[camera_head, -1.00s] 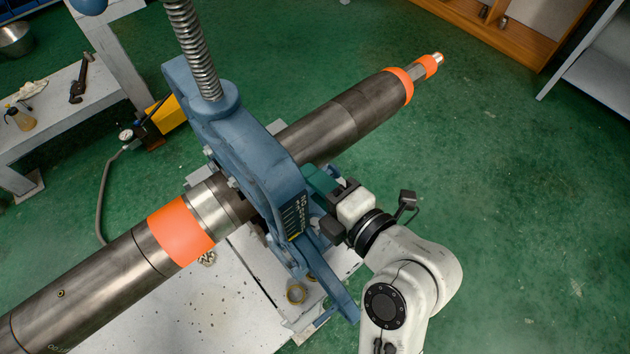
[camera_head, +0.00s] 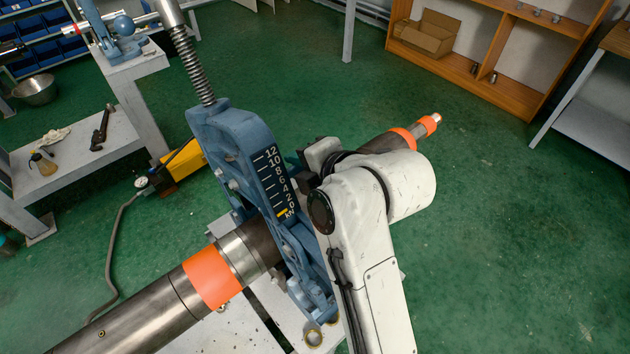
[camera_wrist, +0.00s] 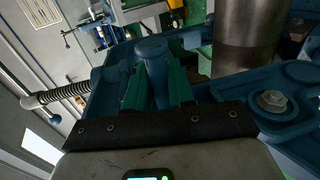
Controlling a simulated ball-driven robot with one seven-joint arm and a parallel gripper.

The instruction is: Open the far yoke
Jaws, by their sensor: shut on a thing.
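The blue yoke (camera_head: 235,150) with a force scale stands tilted up over the dark steel pipe (camera_head: 150,310); its threaded screw (camera_head: 190,62) points up. Its lower blue base (camera_head: 308,290) is below the pipe. My gripper is mostly hidden behind the yoke and my white arm in the head view. In the wrist view my gripper (camera_wrist: 157,90) has its green fingers shut on a blue post (camera_wrist: 152,52) of the yoke. The screw (camera_wrist: 65,93) shows at left there, the pipe (camera_wrist: 245,35) at upper right, and a bolt (camera_wrist: 272,100) at right.
A yellow pump (camera_head: 184,160) with a gauge and hose stands on the floor left of the yoke. A bench (camera_head: 85,145) with tools is at left. A wooden shelf (camera_head: 490,45) is at the back right. Green floor at right is clear.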

